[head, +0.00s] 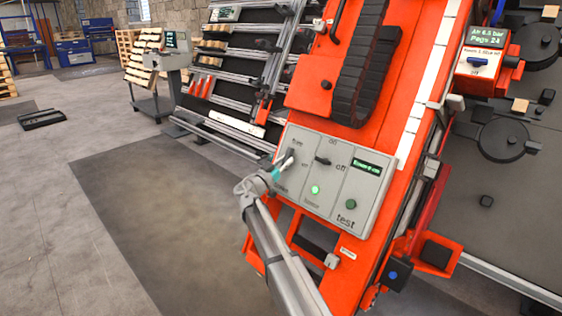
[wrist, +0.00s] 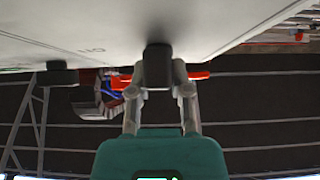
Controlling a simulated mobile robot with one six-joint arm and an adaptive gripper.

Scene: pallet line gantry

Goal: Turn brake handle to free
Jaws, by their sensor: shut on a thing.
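The grey control panel (head: 335,180) is mounted on the orange gantry frame in the head view. A dark handle (head: 291,152) sits at the panel's upper left, where I take the brake handle to be; its label is too small to read surely. My gripper (head: 286,163) is at this handle, partly hiding it. In the wrist view the fingers of my gripper (wrist: 159,88) are closed on the black handle (wrist: 157,62) from both sides, under the pale panel face. A second black handle (head: 322,160) is to the right, beside "on" and "off" lettering.
A lit green button (head: 315,190) and a darker green button (head: 351,204) are low on the panel. A small display (head: 366,165) is at its upper right. An orange bracket (head: 437,256) juts out at the lower right. Open floor (head: 110,240) lies to the left.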

